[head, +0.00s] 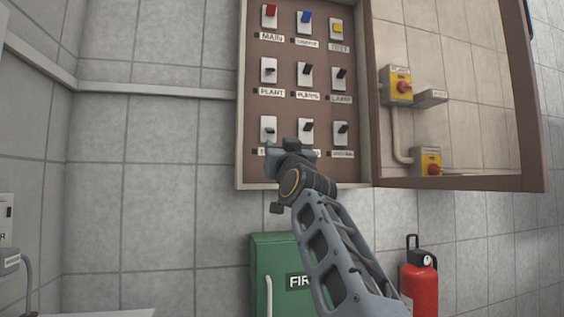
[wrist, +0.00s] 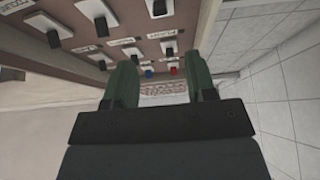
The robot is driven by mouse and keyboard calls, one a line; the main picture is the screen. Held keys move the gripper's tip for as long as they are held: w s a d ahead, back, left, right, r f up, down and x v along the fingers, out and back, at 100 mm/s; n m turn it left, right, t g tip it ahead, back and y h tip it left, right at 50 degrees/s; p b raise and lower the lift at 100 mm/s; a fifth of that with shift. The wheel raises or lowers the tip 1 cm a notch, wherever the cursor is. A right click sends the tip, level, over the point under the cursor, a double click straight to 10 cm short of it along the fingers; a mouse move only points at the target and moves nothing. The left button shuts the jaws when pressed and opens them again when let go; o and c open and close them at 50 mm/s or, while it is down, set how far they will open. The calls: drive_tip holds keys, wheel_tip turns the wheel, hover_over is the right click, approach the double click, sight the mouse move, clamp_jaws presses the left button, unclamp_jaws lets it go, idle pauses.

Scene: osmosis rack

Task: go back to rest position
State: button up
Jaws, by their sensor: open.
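My gripper (head: 272,152) is in front of the lower left of the switch panel (head: 289,112) in the head view, with my arm reaching up from the lower right. In the wrist view my gripper (wrist: 162,66) has its two dark green fingers apart with nothing between them. The panel carries rows of labelled switches. The top row has a red switch (head: 269,15) marked MAIN, a blue switch (head: 304,23) and a yellow switch (head: 337,30). The lower switches have black levers. My gripper hides part of the bottom row; contact with the panel cannot be told.
The cabinet's framed clear door (head: 455,185) stands open to the right; two yellow boxes with red knobs (head: 397,86) (head: 428,162) show through it. A green box (head: 262,262) and a red extinguisher (head: 420,283) are below.

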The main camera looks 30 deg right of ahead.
drive_tip(key=shift+s+f, duration=0.1)
drive_tip(key=shift+s, duration=0.1)
idle(0.5)
drive_tip(key=a+f+n+g+y+p, duration=0.2)
drive_tip(key=a+f+g+y+p, duration=0.6)
drive_tip(key=p, duration=1.6)
drive_tip(key=s+a+f+g+h+p, duration=0.1)
drive_tip(key=s+f+g+p, duration=0.3)
drive_tip(key=s+p, duration=0.5)
drive_tip(key=s+a+f+g+h+p, duration=0.1)
drive_tip(key=s+f+g+h+p, duration=0.1)
drive_tip(key=s+f+g+p, duration=0.2)
drive_tip(key=shift+s+f+n+g+p, duration=0.3)
drive_tip(key=shift+s+g+p, duration=1.5)
drive_tip(key=shift+s+p, duration=0.55)
drive_tip(key=shift+a, duration=0.1)
drive_tip(key=shift+c, duration=0.8)
